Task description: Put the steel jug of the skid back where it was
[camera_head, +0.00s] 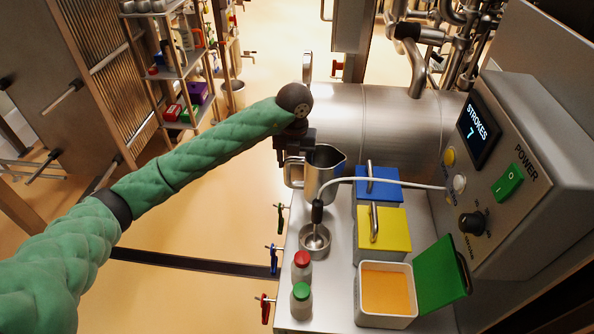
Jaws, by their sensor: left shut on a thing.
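The steel jug (326,178) is upright at the back left of the skid's steel top (340,270), to the left of the blue-lidded box. My left gripper (283,157) comes in from the left and is shut on the jug's handle, on the jug's left side. The gripper's fingertips are small and dark here. I cannot tell whether the jug's base touches the top or hangs just above it. My right gripper is not in view.
Boxes with blue (378,184) and yellow (383,230) lids stand right of the jug. An open box of orange powder (385,292) is nearer. A cabled black probe (317,212) stands at a small steel cup (315,243). Red-capped (302,267) and green-capped (301,300) bottles line the left edge.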

